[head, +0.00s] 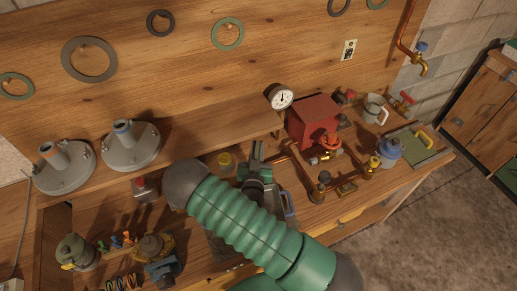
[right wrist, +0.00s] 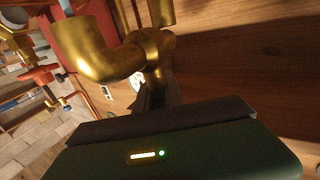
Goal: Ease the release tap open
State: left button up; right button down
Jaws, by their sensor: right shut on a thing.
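My right gripper (head: 257,160) reaches over the bench from my green sleeved arm, just left of the red box. In the right wrist view its dark fingers (right wrist: 152,98) are closed at a brass fitting with a crossed stem (right wrist: 152,46), which looks like the release tap. A thick brass elbow (right wrist: 92,48) joins it. The fingers hide the gripped part, and how far the tap is turned cannot be told. In the head view the arm and gripper hide most of this spot. My left gripper is not in view.
A red box (head: 313,120) stands right of the gripper, with a red valve (head: 329,143) and brass fittings (head: 369,169) beside it. A gauge (head: 281,97) is above. A blue-lidded pot (head: 389,150) and a metal mug (head: 374,108) stand further right. Flanged discs (head: 131,148) are at left.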

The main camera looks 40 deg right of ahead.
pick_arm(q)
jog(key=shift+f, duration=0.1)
pick_arm(e)
jog(key=shift+w+r+n+t+y, duration=0.15)
jog(key=shift+w+n+t+y, duration=0.05)
jog(key=shift+n+t+y, duration=0.55)
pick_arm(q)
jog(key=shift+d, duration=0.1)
pick_arm(e)
jog(key=shift+a, duration=0.1)
jog(key=c, duration=1.8)
grip_release()
jog(key=shift+w, duration=0.1)
jog(key=o, duration=0.3)
jog(key=shift+y, duration=0.25)
jog(key=shift+o, duration=0.2)
jog(key=shift+w+f, duration=0.15)
jog(key=shift+f, duration=0.05)
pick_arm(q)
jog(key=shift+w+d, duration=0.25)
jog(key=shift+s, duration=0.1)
